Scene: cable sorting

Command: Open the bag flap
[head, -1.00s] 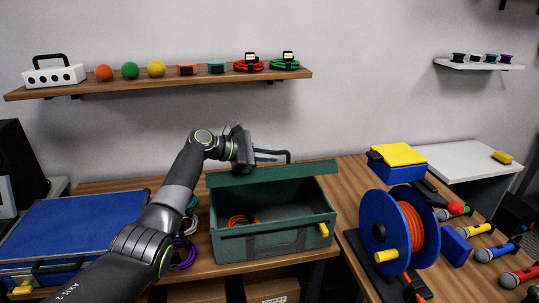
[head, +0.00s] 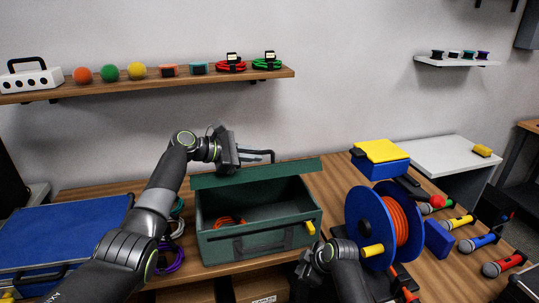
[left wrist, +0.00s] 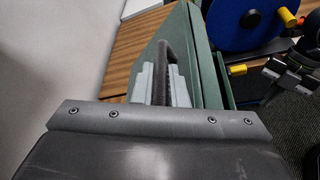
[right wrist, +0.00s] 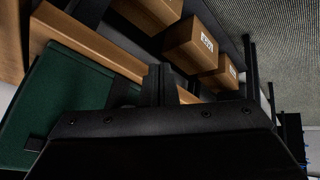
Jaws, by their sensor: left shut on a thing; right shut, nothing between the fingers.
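The green bag (head: 262,246) stands on the wooden table with its top open. Its flap (head: 285,172) is raised at the back edge. My left gripper (head: 262,157) is at the flap's top, shut on the black flap handle (left wrist: 168,60), which shows between its fingers in the left wrist view. An orange cable (head: 229,221) lies inside the bag. My right gripper (head: 303,266) is shut and empty, low in front of the bag's right corner. In the right wrist view its fingers (right wrist: 160,78) are together, and the bag's green side (right wrist: 60,100) is at left, apart from them.
A blue reel with orange cable (head: 398,225) stands close to the right of the bag. Several microphones (head: 482,241) lie further right. A blue case (head: 65,235) and coiled cables (head: 172,258) are on the left. Cardboard boxes (right wrist: 190,45) sit below the table.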

